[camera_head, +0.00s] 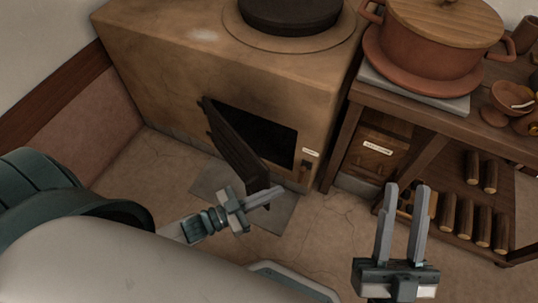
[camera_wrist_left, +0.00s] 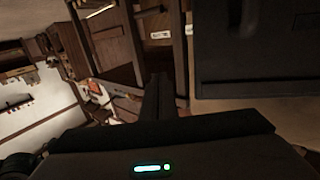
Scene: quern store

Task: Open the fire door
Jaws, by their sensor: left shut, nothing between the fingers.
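The fire door (camera_head: 230,145) is a dark panel on the front of the clay stove (camera_head: 165,65). It stands swung out from its left side, and the black fire opening (camera_head: 275,137) shows behind it. My left gripper (camera_head: 280,190) is shut and empty, close to the door's free lower end; I cannot tell whether they touch. In the left wrist view its fingers (camera_wrist_left: 157,95) are together, and a dark flat panel (camera_wrist_left: 255,45), probably the door, fills the upper right. My right gripper (camera_head: 405,187) is open and empty at the lower right.
A wooden bench (camera_head: 345,135) stands right of the stove, with a lidded clay pot (camera_head: 430,50) on top and several logs (camera_head: 463,215) on its lower shelf. A dark pot (camera_head: 290,12) sits on the stove. A grey floor plate (camera_head: 215,180) lies before the opening.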

